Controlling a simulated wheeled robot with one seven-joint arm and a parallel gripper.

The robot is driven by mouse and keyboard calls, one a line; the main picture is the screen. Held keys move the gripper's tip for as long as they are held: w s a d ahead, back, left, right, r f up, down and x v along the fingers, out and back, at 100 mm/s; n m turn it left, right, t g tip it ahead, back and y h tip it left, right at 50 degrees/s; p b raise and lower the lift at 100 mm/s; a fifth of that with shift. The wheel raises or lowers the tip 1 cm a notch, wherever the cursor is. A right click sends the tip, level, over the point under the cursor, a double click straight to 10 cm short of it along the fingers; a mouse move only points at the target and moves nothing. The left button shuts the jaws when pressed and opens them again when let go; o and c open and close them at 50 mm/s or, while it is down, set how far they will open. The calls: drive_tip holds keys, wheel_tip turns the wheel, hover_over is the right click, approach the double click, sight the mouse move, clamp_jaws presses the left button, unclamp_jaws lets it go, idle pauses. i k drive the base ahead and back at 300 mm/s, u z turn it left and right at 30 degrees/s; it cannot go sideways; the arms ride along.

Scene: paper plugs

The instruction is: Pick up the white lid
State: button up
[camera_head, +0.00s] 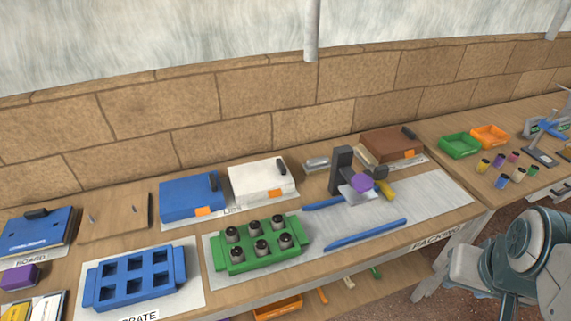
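The white lid (257,180) is a flat box-like piece with a dark handle on its top right and an orange tag at its front. It lies on the wooden table toward the back, just right of the blue lid (185,195). Nothing holds it. My gripper is not in view; only links of my arm show at the lower right, well away from the lid.
In front of the white lid stands a green crate (236,267) with several dark-topped cylinders. A blue empty crate (134,291) is at the front left. Right of the lid are a dark upright device (342,172), blue rails (352,235) and a brown lid (387,144).

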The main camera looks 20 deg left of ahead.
sight(270, 177)
drive_tip(key=u, duration=0.25)
drive_tip(key=i, duration=0.6)
drive_tip(key=u, duration=0.85)
drive_tip(key=i, duration=0.3)
drive_tip(key=u, duration=0.35)
